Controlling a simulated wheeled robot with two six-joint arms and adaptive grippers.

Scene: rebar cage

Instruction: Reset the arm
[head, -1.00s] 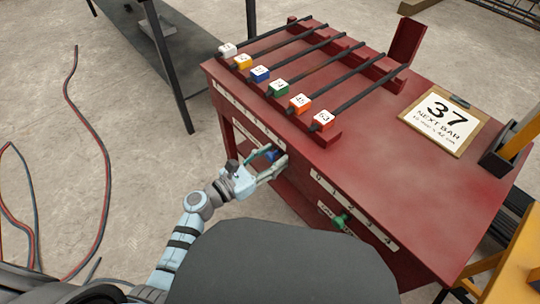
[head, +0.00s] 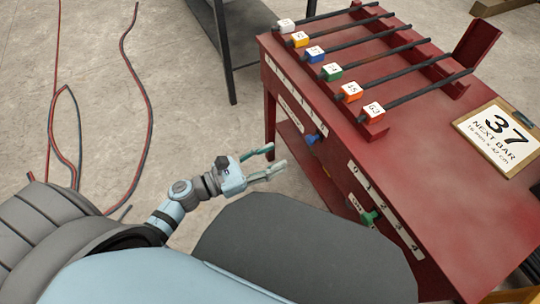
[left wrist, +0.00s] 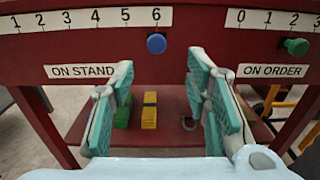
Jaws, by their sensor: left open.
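My left gripper (head: 277,159) is open and empty, held in the air off the front of the red bench (head: 420,150). Its two teal fingers stand apart in the left wrist view (left wrist: 160,85), with nothing between them but the view of the bench. The blue knob (head: 312,139) is on the bench front, apart from the fingers; in the left wrist view (left wrist: 157,43) it sits under the 6 of the "ON STAND" scale. The green knob (head: 370,217) sits near the 2 of the "ON ORDER" scale (left wrist: 275,71). My right gripper is not in view.
Several dark bars with numbered coloured end blocks lie across red racks (head: 376,130) on the bench. A "37 NEXT BAR" board (head: 497,139) lies at right. Green (left wrist: 122,112) and yellow blocks (left wrist: 149,112) sit on the lower shelf. Cables (head: 135,80) lie on the floor at left.

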